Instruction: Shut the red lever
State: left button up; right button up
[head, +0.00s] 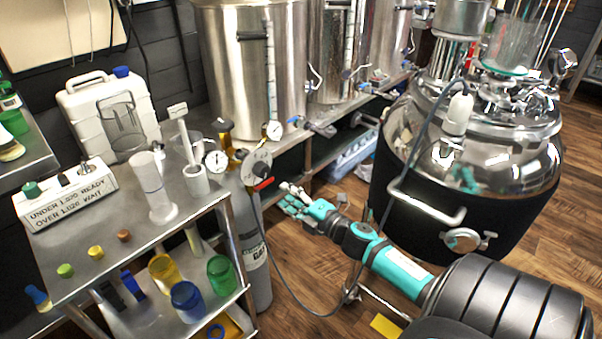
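The red lever (264,184) is a small red handle low on the round-faced regulator (256,165) at the top of the grey gas cylinder (257,262), at the right end of the steel table. My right gripper (283,197), with teal and pale fingers, is just right of and slightly below the lever in the picture. A small gap shows between them, and nothing shows in its fingers. How far apart the fingers are is unclear at this size. My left gripper is not in view.
Brass fittings and gauges (216,161) sit beside the regulator. The steel table (110,262) holds a white jug (80,118), a measuring cylinder (152,185) and a sign block (62,198). A large kettle (400,200) stands on the right. A thin dark hose loops under my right arm.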

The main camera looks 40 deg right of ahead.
jog(key=s, duration=0.5)
jog(key=shift+d, duration=0.15)
jog(key=s+a+f+m+g+h, duration=0.1)
jog(key=s+a+f+m+g, duration=0.2)
jog(key=f, duration=0.4)
jog(key=s+f+m+g+h, duration=0.2)
jog(key=f+m, duration=0.3)
jog(key=f, duration=0.2)
jog(key=s+a+f+m+g+h, duration=0.1)
jog(key=s+a+f+m+g, duration=0.2)
jog(key=f, duration=0.5)
jog(key=s+a+f+m+g+y, duration=0.3)
jog(key=s+a+f+m+g, duration=0.35)
jog(key=s+a+f, duration=0.75)
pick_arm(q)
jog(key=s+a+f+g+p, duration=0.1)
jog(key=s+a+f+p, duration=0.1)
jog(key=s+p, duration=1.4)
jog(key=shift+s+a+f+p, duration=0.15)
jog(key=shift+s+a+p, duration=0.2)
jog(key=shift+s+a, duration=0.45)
pick_arm(e)
jog(key=s+d+g, duration=0.1)
jog(key=s+g, duration=0.1)
jog(key=s, duration=1.5)
jog(key=shift+s+d+f+n, duration=0.25)
jog(key=shift+s+d+n, duration=0.1)
jog(key=shift+n, duration=0.1)
